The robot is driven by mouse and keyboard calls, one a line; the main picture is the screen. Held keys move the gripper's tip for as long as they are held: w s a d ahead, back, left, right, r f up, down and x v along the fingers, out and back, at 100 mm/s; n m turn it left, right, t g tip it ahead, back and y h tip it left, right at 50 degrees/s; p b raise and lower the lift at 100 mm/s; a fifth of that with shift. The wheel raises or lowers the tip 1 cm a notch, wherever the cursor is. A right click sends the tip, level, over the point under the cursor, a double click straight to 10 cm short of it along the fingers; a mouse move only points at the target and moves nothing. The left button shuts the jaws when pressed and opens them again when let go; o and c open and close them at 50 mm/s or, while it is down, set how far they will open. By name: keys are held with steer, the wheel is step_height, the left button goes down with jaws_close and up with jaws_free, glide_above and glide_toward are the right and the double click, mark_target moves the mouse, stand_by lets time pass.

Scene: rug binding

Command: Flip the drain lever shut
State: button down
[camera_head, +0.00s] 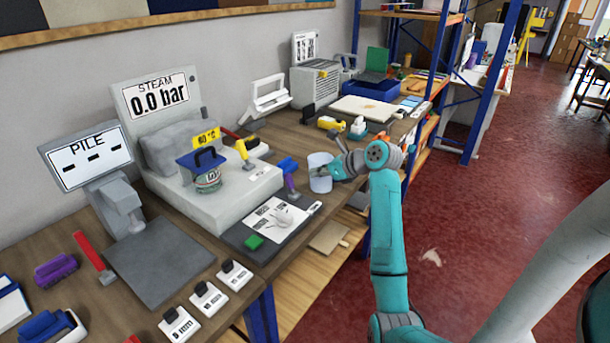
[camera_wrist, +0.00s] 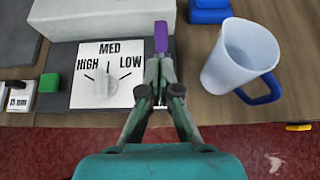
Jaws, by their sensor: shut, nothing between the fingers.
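A purple lever (camera_head: 290,182) stands upright at the right end of the dark control panel (camera_head: 234,236). Its purple handle (camera_wrist: 161,36) shows just beyond my fingertips in the wrist view. I take it for the drain lever, but no readable label confirms this. My gripper (camera_wrist: 159,64) is shut and empty, with its fingers in front of the lever. They hide its lower part, and I cannot tell whether they touch it. A white dial (camera_wrist: 104,88) marked HIGH, MED and LOW is left of the fingers.
A pale mug (camera_wrist: 227,58) with a blue handle stands close right of my gripper. A green button (camera_wrist: 49,82) is left of the dial. The grey steam unit (camera_head: 220,207) is behind the panel, with a yellow-handled lever (camera_head: 242,147). The bench's front edge is near.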

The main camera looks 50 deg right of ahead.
steer(key=shift+v, duration=1.2)
